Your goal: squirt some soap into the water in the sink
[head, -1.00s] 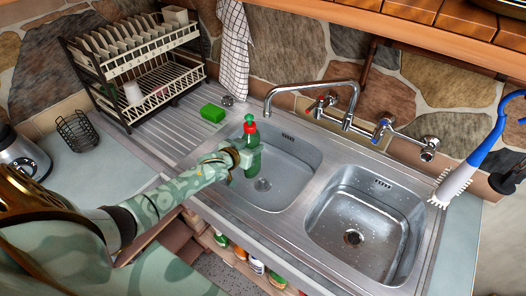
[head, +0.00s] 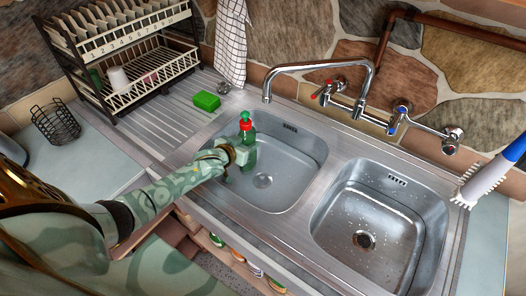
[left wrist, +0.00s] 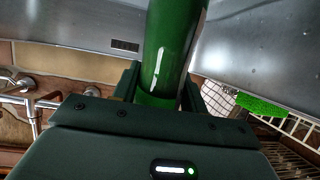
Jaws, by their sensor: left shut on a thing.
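My right gripper is not in view.
A green sponge (head: 207,101) lies on the ribbed drainboard (head: 165,118). A dish rack (head: 115,60) and wire basket (head: 56,124) stand left. The tap (head: 320,66) arches behind the basins. A blue-handled brush (head: 485,180) is at the right. Bottles sit below the counter.

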